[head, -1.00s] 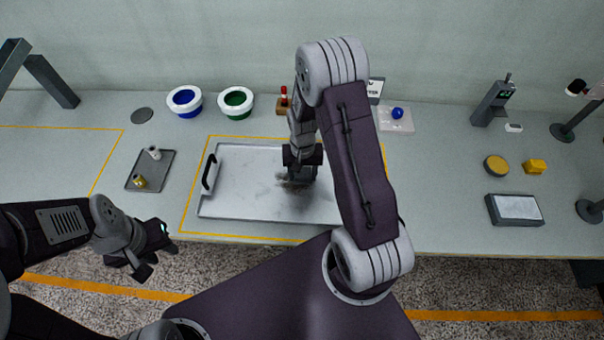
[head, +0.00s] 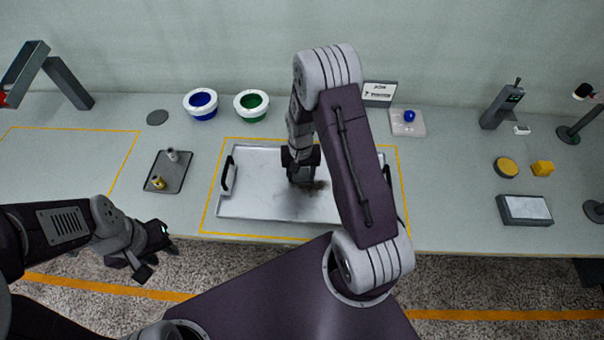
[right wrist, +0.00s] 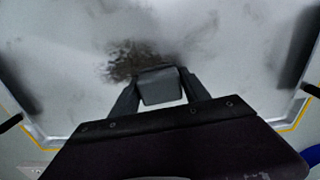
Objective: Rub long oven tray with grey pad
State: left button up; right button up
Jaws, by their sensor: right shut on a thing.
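The long oven tray (head: 250,205) is a pale metal tray with dark handles at its ends, lying flat on the bench inside a yellow outline. My right gripper (head: 301,180) is over the middle of the tray. In the right wrist view it is shut on the grey pad (right wrist: 160,87), held low at the tray surface; I cannot tell whether it touches. A dark smudge (head: 317,187) lies on the tray just right of the gripper; the wrist view shows it beside the pad (right wrist: 130,62). My left gripper (head: 158,255) is open and empty, in front of the bench edge.
A small dark tray (head: 178,184) with two little items is left of the long tray. A blue-lined bowl (head: 201,104) and a green-lined bowl (head: 251,105) stand behind.

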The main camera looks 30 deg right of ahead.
jog(key=r, duration=0.1)
jog(key=r+p, duration=0.1)
jog(key=r, duration=0.1)
jog(key=r+p, duration=0.1)
jog(key=shift+s+d+r, duration=0.1)
jog(key=shift+d+r, duration=0.05)
jog(key=shift+d, duration=0.1)
jog(key=shift+r+p, duration=0.3)
jog(key=shift+r, duration=0.1)
notch_tip(320, 180, up, 2)
jog(key=shift+a+r+p, duration=0.1)
jog(key=shift+a+p, duration=0.05)
jog(key=shift+p, duration=0.85)
jog(key=shift+r+p, duration=0.3)
jog(key=shift+r, duration=0.2)
